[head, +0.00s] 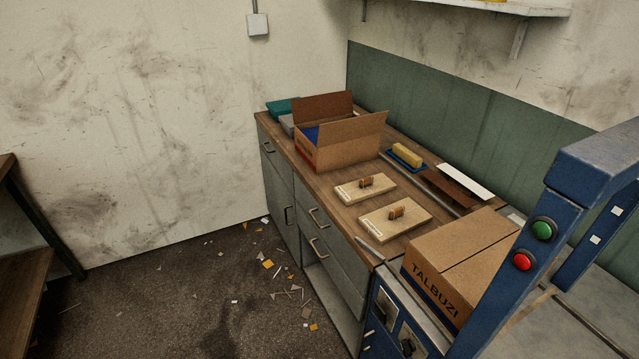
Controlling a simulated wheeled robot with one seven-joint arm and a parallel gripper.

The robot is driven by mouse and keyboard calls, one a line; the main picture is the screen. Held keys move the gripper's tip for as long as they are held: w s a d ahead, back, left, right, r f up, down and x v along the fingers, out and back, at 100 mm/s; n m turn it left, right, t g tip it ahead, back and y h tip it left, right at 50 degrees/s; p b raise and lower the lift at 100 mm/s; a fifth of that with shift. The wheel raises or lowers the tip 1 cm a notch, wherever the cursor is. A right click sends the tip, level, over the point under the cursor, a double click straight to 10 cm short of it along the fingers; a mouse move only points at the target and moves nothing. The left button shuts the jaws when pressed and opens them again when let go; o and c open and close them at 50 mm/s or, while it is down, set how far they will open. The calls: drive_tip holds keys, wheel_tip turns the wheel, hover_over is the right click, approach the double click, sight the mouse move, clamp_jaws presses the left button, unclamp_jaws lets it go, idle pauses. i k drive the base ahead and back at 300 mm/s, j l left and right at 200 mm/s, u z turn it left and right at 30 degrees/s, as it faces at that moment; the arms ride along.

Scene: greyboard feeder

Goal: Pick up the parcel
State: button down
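My gripper does not show in the head view.
The blue machine (551,215) with green and red buttons stands close on the parcel's right. The counter (330,198) also holds two wooden stamp boards (376,222), an open carton (345,155) and a yellow block on a blue tray (407,155). Scraps litter the open floor (190,300).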

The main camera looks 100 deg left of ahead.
sight(359, 190)
drive_tip(key=u, duration=2.9)
drive_tip(key=i+j+z, duration=0.3)
drive_tip(key=i+j, duration=0.3)
drive_tip(key=i+j+z, duration=0.15)
drive_tip(key=i+j, duration=0.15)
drive_tip(key=i+j+z, duration=0.15)
drive_tip(key=j, duration=0.25)
drive_tip(key=i+j+z, duration=0.15)
drive_tip(key=i+j, duration=0.2)
drive_tip(key=i+j+z, duration=0.15)
drive_tip(key=j, duration=0.35)
drive_tip(key=i, duration=0.05)
